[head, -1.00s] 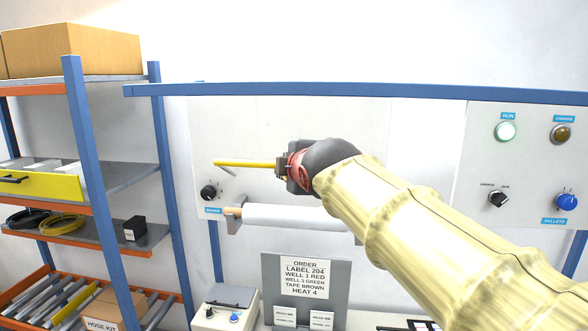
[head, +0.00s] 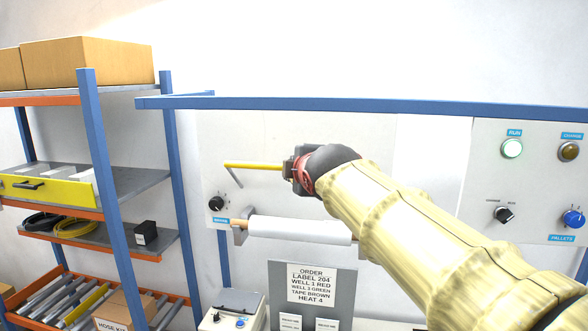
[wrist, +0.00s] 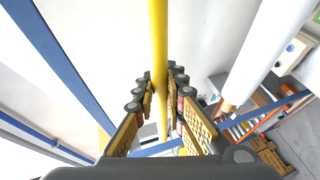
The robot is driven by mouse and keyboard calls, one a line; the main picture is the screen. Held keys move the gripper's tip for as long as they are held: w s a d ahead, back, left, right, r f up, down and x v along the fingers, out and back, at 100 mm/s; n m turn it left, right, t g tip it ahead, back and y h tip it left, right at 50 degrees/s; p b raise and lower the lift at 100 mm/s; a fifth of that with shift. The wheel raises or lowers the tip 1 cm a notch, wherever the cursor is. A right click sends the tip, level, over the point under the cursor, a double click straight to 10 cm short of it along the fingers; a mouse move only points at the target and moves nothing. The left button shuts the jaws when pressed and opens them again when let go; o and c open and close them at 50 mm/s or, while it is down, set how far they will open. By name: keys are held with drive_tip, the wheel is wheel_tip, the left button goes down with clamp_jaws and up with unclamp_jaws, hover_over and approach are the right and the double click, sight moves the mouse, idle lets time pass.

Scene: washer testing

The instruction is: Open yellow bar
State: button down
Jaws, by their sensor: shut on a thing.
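The yellow bar (head: 252,166) runs level across the white panel in the head view, with a grey bracket at its left end. My gripper (head: 290,169) is shut on the bar toward its right part; my wrist hides the rest of it. In the wrist view the yellow bar (wrist: 158,50) passes down between the two fingers of my gripper (wrist: 160,88), which lie close on either side of it.
A white roll (head: 300,231) on a bracket sits just below the bar. A black knob (head: 216,203) is at its lower left. A blue frame rail (head: 360,105) runs above. A shelf rack (head: 95,150) stands at left. A control panel (head: 530,180) is at right.

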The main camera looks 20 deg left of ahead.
drive_tip(key=c, duration=2.1)
unclamp_jaws()
drive_tip(key=shift+s+r, duration=0.1)
drive_tip(key=shift+r, duration=0.1)
drive_tip(key=shift+f, duration=0.1)
drive_tip(key=shift+d, duration=0.1)
drive_tip(key=v, duration=1.2)
